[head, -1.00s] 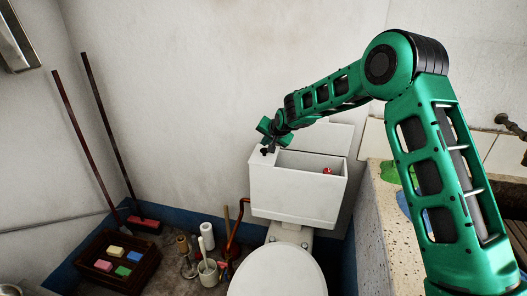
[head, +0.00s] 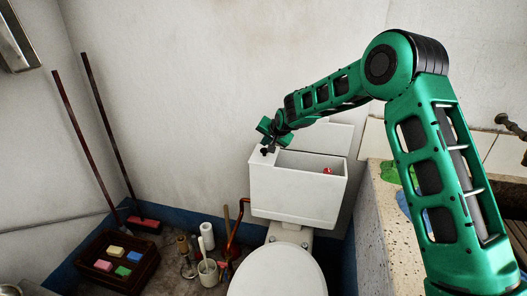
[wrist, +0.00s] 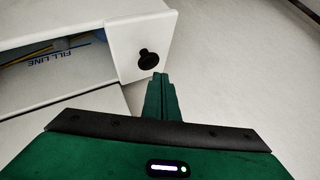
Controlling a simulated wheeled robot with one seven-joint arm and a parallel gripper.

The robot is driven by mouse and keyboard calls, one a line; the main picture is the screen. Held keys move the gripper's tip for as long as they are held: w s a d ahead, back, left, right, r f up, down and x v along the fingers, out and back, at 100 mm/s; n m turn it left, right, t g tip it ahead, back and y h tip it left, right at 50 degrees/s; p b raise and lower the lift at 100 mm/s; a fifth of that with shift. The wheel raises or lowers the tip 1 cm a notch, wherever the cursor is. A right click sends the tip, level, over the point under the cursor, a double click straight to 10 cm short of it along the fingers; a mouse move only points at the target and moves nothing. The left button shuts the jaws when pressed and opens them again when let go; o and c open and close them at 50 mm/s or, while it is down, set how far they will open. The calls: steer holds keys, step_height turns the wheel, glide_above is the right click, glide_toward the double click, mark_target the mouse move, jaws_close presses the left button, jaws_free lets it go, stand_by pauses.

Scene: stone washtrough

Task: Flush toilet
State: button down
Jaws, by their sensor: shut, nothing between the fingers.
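The toilet's white cistern (head: 296,193) stands against the wall with its top open. The toilet bowl (head: 277,273), with its lid down, is in front of it. A black flush knob (wrist: 148,60) sticks out of the cistern's white end panel in the wrist view. My gripper (wrist: 160,78) is shut and empty, with its fingertips just beside and below the knob in that view. I cannot tell whether they touch. In the head view my gripper (head: 267,149) is at the cistern's upper left corner.
A stone trough (head: 380,235) stands right of the toilet, with green and blue cloths on its edge. On the floor to the left are a wooden crate (head: 117,262) of coloured blocks, a brush pot (head: 208,272) and two long-handled tools (head: 92,140). A white panel stands behind the cistern.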

steer(key=shift+f, duration=0.15)
steer(key=shift+f, duration=0.3)
